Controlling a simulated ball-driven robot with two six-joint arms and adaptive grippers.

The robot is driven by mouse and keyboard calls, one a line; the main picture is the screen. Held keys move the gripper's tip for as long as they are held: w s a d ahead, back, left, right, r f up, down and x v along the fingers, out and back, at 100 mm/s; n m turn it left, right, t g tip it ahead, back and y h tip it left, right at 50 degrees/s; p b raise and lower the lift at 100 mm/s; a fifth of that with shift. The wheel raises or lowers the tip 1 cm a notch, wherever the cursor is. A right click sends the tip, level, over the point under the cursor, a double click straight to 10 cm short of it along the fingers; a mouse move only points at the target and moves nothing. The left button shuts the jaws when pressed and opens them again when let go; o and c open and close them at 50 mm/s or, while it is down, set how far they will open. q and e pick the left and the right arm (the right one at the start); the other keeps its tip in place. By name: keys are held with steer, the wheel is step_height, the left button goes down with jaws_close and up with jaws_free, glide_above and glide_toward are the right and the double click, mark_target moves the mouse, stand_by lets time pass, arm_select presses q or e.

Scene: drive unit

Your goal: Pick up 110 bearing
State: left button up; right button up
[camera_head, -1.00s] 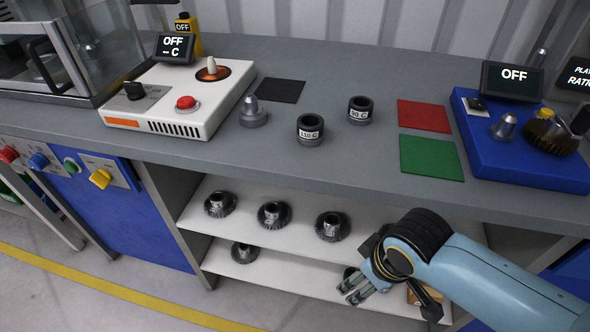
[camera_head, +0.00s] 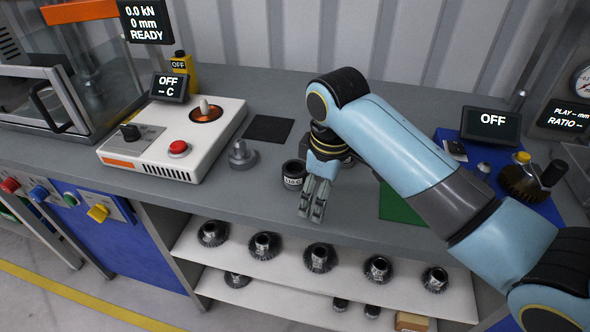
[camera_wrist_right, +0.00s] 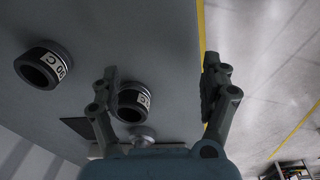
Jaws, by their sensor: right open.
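The 110 bearing (camera_head: 294,174) is a dark ring with a white label, upright on the grey bench. My right gripper (camera_head: 315,205) is just right of it and nearer the bench's front edge, fingers pointing down. In the right wrist view, my right gripper (camera_wrist_right: 160,65) is open with nothing held. The 110 bearing (camera_wrist_right: 133,103) shows there just beside the left finger, which hides part of it. The bearing labelled 90 (camera_wrist_right: 43,66) stands farther left in that view. My right gripper mostly hides it in the head view. My left gripper is out of view.
A white heater unit (camera_head: 215,130) with a red button and a metal cone (camera_head: 242,155) stand left of the bearing. A black mat (camera_head: 268,129) lies behind. A green mat (camera_head: 398,206) is right, partly under my arm. Several gears sit on the shelf (camera_head: 215,258) below.

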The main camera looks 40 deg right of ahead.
steer(key=w+d+r+n+g+p, duration=0.1)
steer(key=w+r+n, duration=0.2)
steer(key=w+r, duration=0.55)
glide_above(295, 170)
steer(key=s, duration=0.2)
steer(key=shift+y, duration=0.3)
steer(key=f, duration=0.6)
steer(key=shift+w+a, duration=0.25)
steer(key=f, duration=0.5)
steer(key=shift+w+a+f+p, duration=0.1)
steer(key=shift+a+f+p, duration=0.05)
steer(key=shift+a+p, duration=0.15)
steer(key=c, duration=1.3)
steer(key=shift+c, duration=0.9)
